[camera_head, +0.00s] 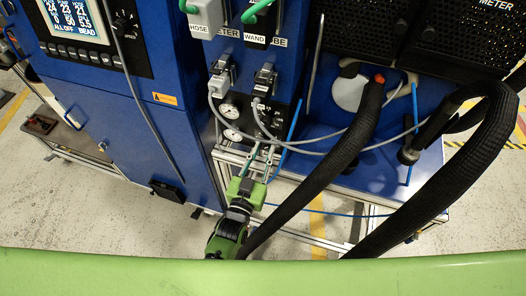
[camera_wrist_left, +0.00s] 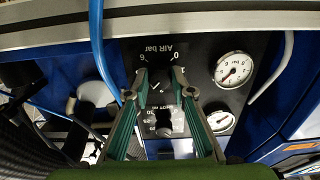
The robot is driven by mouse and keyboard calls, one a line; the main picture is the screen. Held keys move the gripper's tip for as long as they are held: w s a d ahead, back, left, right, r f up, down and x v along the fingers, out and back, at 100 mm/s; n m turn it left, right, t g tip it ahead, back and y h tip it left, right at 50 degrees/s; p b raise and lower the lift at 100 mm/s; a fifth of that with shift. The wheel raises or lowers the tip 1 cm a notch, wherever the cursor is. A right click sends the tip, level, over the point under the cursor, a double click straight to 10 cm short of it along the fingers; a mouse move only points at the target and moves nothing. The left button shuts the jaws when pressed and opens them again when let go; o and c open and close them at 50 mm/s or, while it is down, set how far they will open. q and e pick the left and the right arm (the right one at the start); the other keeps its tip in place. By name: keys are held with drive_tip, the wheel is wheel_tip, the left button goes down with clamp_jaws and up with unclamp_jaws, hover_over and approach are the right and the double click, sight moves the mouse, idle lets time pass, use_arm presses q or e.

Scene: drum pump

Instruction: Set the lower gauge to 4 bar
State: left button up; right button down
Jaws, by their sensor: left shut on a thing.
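The lower gauge (camera_head: 233,134) is a round white dial on the black panel in the head view. In the wrist view, where the panel appears upside down, it is the larger dial (camera_wrist_left: 234,69) at the upper right. Its needle is too small to read surely. My left gripper (camera_head: 262,155) reaches up to the panel, right of and below this gauge. In the wrist view its fingers (camera_wrist_left: 159,82) are shut on the dark knob (camera_wrist_left: 159,86) in the AIR bar scale. The fingertips partly hide the knob. My right gripper is not in view.
The other gauge (camera_head: 229,111) sits just above the lower one. Another knob (camera_wrist_left: 163,128) is between my fingers in the wrist view. A blue hose (camera_wrist_left: 97,45) passes close to the left finger. Grey cables and thick black hoses (camera_head: 345,150) hang to the right.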

use_arm(q)
drive_tip(key=shift+f, duration=0.1)
idle(0.3)
drive_tip(key=o, duration=1.1)
drive_tip(key=v, duration=1.2)
